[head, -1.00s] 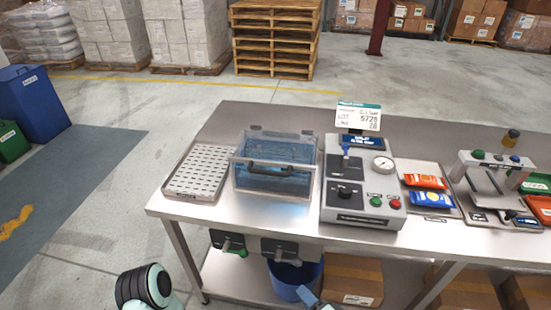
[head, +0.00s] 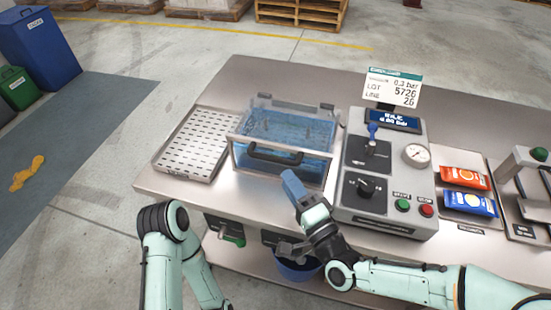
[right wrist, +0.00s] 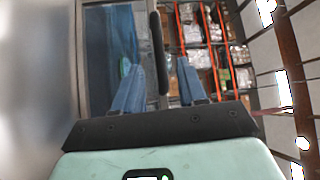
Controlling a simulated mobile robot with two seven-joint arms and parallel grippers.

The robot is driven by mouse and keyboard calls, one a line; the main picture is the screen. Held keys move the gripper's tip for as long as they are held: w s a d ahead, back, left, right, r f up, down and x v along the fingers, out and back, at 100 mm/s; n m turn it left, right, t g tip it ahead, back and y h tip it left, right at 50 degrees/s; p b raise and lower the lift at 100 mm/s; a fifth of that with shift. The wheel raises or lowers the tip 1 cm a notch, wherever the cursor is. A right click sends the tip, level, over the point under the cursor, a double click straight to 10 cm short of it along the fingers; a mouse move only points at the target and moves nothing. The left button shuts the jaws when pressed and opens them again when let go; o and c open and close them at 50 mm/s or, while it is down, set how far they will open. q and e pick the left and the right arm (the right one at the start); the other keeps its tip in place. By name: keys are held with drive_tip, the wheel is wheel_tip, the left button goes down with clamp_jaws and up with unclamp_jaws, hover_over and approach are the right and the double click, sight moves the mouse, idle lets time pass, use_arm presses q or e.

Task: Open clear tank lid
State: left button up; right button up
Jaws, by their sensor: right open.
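The clear tank (head: 311,170) stands on the steel bench, with blue showing inside. Its clear lid (head: 290,125) lies across the top and looks shut. A black bar handle (head: 273,156) runs along the lid's front edge. My right gripper (head: 288,177) is just in front of the tank, with its blue fingers pointing up toward the handle. In the right wrist view, the fingers (right wrist: 157,65) are apart and the handle (right wrist: 158,45) shows between them in the picture. Contact is not visible.
A perforated tray (head: 190,147) lies left of the tank. A grey control box (head: 385,195) with knobs, a gauge and a display stands close on the right. Orange (head: 463,177) and blue (head: 468,204) packets lie beyond it. A blue bucket (head: 297,269) is below the bench.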

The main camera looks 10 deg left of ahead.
sight(275, 158)
drive_tip(key=x, duration=0.7)
drive_tip(key=shift+w+a, duration=0.25)
drive_tip(key=shift+w, duration=0.1)
drive_tip(key=shift+r+p, duration=0.1)
drive_tip(key=shift+p, duration=0.2)
clamp_jaws()
